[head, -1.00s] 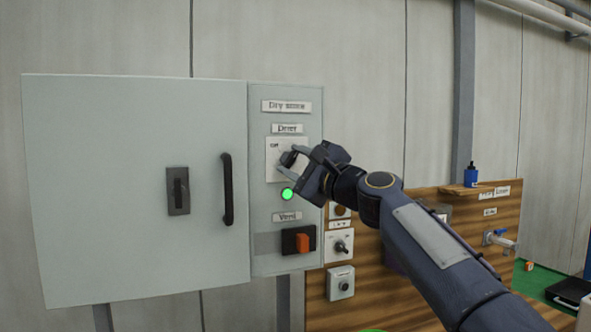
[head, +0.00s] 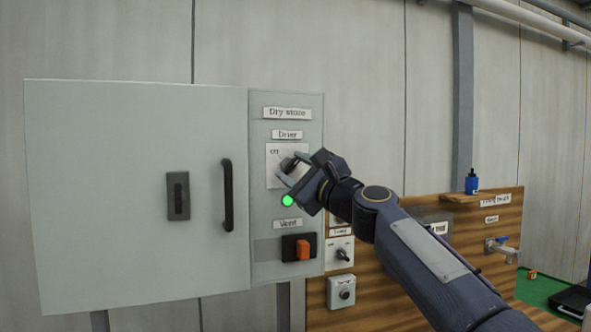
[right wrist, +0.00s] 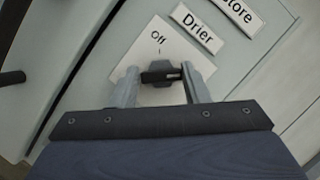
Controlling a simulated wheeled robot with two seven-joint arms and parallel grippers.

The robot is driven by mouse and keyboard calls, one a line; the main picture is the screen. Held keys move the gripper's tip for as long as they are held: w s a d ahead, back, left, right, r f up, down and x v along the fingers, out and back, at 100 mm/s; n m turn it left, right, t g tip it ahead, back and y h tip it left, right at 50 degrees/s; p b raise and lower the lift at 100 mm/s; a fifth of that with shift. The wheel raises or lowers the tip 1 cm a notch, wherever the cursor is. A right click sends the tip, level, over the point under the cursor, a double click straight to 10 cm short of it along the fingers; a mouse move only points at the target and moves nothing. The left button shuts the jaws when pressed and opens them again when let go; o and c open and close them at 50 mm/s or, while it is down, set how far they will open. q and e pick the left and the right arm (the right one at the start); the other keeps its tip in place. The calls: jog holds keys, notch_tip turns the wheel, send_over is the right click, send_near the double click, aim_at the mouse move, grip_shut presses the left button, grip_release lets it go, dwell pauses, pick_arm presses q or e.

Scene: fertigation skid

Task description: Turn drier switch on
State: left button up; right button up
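The drier switch (head: 289,164) is a dark knob on a pale plate (head: 273,153) marked "Off", under the "Drier" label (head: 287,134). In the right wrist view its black bar (right wrist: 160,76) lies across the picture, with a white mark near its right end. "Off" is printed above it. My right gripper (head: 290,168) is at the switch, with one finger at each end of the bar, apparently touching it. It also shows in the right wrist view (right wrist: 160,80). The fingers hide part of the plate. My left gripper is not in view.
A green lamp (head: 288,200) is lit just below the plate. A red-orange vent switch (head: 303,249) sits lower. A grey cabinet door (head: 110,190) with a black handle (head: 227,195) is at left. A wooden board (head: 400,290) with controls stands at right.

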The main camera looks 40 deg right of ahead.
jog(key=o, duration=0.3)
jog(key=shift+s, duration=0.1)
jog(key=b+v, duration=0.1)
jog(key=v, duration=0.6)
jog(key=shift+s+f+b, duration=0.1)
jog(key=shift+s+b, duration=0.2)
jog(key=shift+b, duration=0.1)
jog(key=s+a+f+n+g+y, duration=0.35)
jog(key=a+f+n, duration=0.45)
jog(key=f, duration=0.5)
jog(key=s+a+f+n+g+y, duration=0.2)
jog(key=a+f+n+g, duration=0.4)
jog(key=f, duration=0.7)
jog(key=s+a+f+n+g, duration=0.2)
jog(key=s+f+n, duration=0.1)
jog(key=f, duration=0.3)
jog(key=s+a+f+n+g+h, duration=0.1)
jog(key=s+a+f+n+g, duration=0.1)
jog(key=f, duration=0.5)
jog(key=s+a+f+n+g, duration=0.2)
jog(key=s+a+f+n, duration=0.1)
jog(key=s+f+n, duration=0.3)
jog(key=shift+s+a+f+p, duration=0.15)
jog(key=shift+s+f, duration=0.15)
jog(key=shift+s, duration=0.25)
jog(key=shift+s+a+f+p, duration=0.15)
jog(key=shift+s+f, duration=0.15)
jog(key=shift+s, duration=0.3)
